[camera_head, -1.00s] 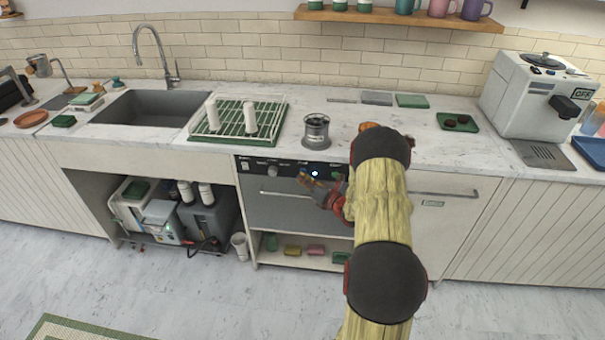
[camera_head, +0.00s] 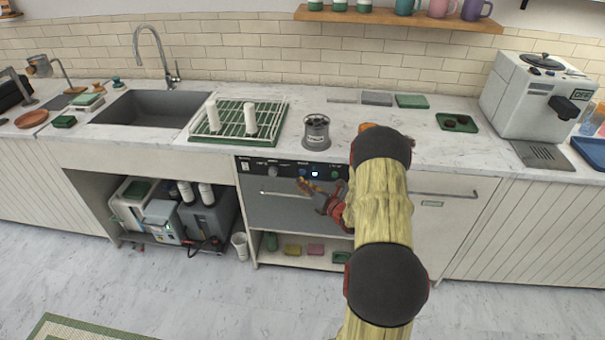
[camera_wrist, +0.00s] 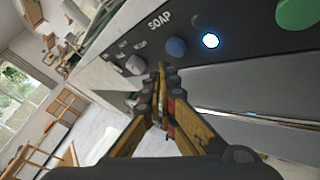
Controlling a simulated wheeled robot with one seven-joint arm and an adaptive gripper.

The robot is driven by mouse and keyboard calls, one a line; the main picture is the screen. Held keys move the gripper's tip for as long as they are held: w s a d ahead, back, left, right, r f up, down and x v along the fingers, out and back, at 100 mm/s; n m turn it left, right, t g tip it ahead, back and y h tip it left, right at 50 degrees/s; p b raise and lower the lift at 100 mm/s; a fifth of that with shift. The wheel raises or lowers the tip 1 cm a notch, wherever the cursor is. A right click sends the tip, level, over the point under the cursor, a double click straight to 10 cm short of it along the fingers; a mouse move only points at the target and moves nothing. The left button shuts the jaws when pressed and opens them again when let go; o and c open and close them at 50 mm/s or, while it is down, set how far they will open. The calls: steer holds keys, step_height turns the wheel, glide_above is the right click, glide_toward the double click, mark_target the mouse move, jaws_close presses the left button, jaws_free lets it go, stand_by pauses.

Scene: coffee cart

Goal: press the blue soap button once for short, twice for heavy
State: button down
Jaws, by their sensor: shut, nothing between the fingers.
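The blue soap button (camera_wrist: 176,47) sits on the dark control panel under the printed word SOAP in the wrist view. It also shows as a small blue spot in the head view (camera_head: 303,172). A round white-blue lit light (camera_wrist: 210,41) is just right of it, also in the head view (camera_head: 314,174). My gripper (camera_wrist: 163,72) is shut and empty, its tips just below the blue button in the wrist picture, seemingly apart from it. In the head view my gripper (camera_head: 301,184) is in front of the appliance door, slightly below the panel.
A green button (camera_wrist: 297,14) is right of the light, and a grey knob (camera_wrist: 135,65) is left of the blue button. A door handle (camera_head: 272,193) runs below the panel. A metal canister (camera_head: 316,133) and a dish rack (camera_head: 198,138) stand on the counter above.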

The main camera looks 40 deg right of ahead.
steer(key=shift+s+a+p, duration=0.45)
steer(key=shift+s+a, duration=0.9)
steer(key=shift+a, duration=0.25)
stand_by(0.8)
steer(key=s+a+p, duration=0.2)
steer(key=a, duration=0.1)
steer(key=shift+s, duration=0.25)
steer(key=shift+d, duration=0.1)
steer(key=w+d+b, duration=0.1)
steer(key=w+d, duration=0.4)
steer(key=d, duration=0.1)
steer(key=shift+w+d, duration=0.3)
steer(key=shift+w, duration=0.1)
steer(key=shift+b, duration=0.3)
stand_by(1.1)
